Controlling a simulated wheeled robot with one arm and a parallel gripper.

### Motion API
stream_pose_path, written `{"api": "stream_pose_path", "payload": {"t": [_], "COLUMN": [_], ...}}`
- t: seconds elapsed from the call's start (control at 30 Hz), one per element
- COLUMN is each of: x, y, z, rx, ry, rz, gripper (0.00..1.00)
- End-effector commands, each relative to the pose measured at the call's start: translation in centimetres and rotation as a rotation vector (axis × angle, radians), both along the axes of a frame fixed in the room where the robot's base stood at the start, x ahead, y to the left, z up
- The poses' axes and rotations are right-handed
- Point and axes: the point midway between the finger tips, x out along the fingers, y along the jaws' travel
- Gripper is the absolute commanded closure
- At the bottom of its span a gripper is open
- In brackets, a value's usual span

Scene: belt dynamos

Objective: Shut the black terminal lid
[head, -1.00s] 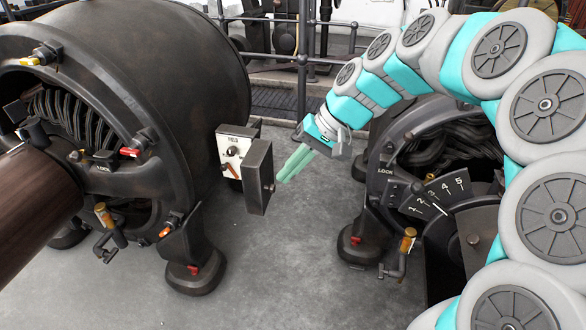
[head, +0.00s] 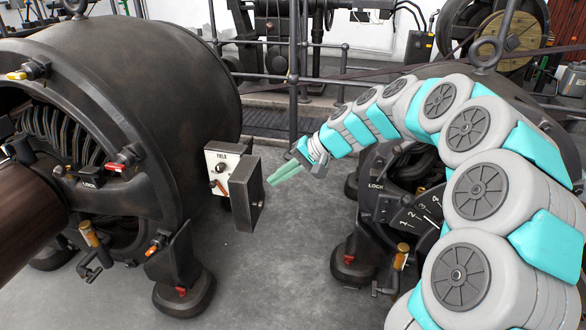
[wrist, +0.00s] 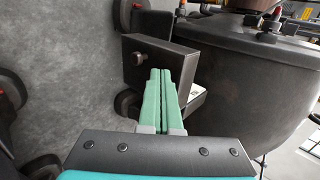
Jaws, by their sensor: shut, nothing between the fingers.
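The black terminal lid (head: 246,194) is a dark hinged door with a small round knob. It stands open at the right side of a small box with a white panel (head: 219,170) marked FIELD, on the left machine. My gripper (head: 269,182) is just right of the lid, its green fingers pointing left at it. In the wrist view the lid (wrist: 160,62) lies ahead of my gripper (wrist: 160,72), whose fingers are together and empty. The fingertips overlap the lid there; I cannot tell whether they touch it. The white panel is mostly hidden in the wrist view.
The large left dynamo (head: 140,85) carries the box. A second dynamo (head: 395,215) stands under my arm at right. A dark railing (head: 292,75) runs behind. The grey floor (head: 270,270) between the dynamos is clear.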

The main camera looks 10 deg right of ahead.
Motion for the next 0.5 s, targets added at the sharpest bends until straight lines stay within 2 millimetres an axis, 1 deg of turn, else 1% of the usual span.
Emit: {"api": "stream_pose_path", "payload": {"t": [0.03,0.07,0.2,0.33,0.5], "x": [0.0,0.1,0.7,1.1,1.2], "y": [0.8,1.2,3.1,4.1,4.6], "z": [-0.8,-1.0,-0.8,-0.7,-0.7], "rx": [0.0,0.0,0.0,-0.001,0.001], "ry": [0.005,0.004,0.003,0.002,0.002], "rz": [0.005,0.006,0.004,0.003,0.002], "gripper": [1.0,1.0,1.0,1.0,1.0]}}
